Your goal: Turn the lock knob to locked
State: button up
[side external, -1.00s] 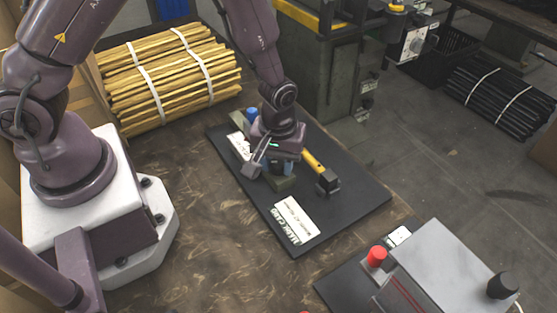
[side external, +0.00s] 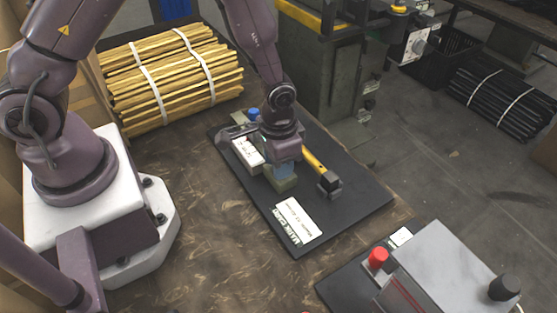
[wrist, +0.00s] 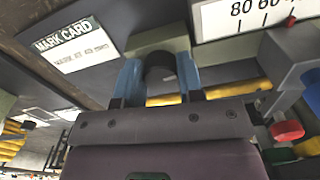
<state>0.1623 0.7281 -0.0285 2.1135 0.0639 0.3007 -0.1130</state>
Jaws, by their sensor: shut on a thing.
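My gripper (side external: 284,168) points down over the small green-grey press (side external: 282,184) on the black board. In the wrist view its two blue fingers (wrist: 157,80) stand on either side of a dark round knob (wrist: 158,62) and are shut on it. The knob sits on a grey-green body (wrist: 160,40). In the side view my gripper hides the knob, and I cannot make out a lock mark or pointer.
The black board (side external: 345,215) carries a white mark card (side external: 296,220), a yellow bar (side external: 314,160) with a dark block (side external: 329,182), a white scale plate (side external: 247,151) and a blue knob (side external: 253,113).

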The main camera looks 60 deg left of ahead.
jog(key=shift+m, duration=0.7)
jog(key=o, duration=0.9)
notch_tip(320, 180, up, 13)
jog(key=shift+r, duration=0.1)
jog(key=s+a+r+n+t, duration=0.1)
jog(key=s+a+r+t, duration=0.1)
jog(key=s+r, duration=0.2)
jog(key=s+a+r+n+t, duration=0.1)
jog(key=s+a+r, duration=0.1)
jog(key=s+r, duration=0.3)
jog(key=s+a+r+t, duration=0.2)
jog(key=s+r, duration=0.2)
jog(key=r, duration=0.4)
jog(key=shift+s+a+r+n+t, duration=0.1)
jog(key=shift+s+r+n+t, duration=0.05)
jog(key=shift+n+t, duration=0.2)
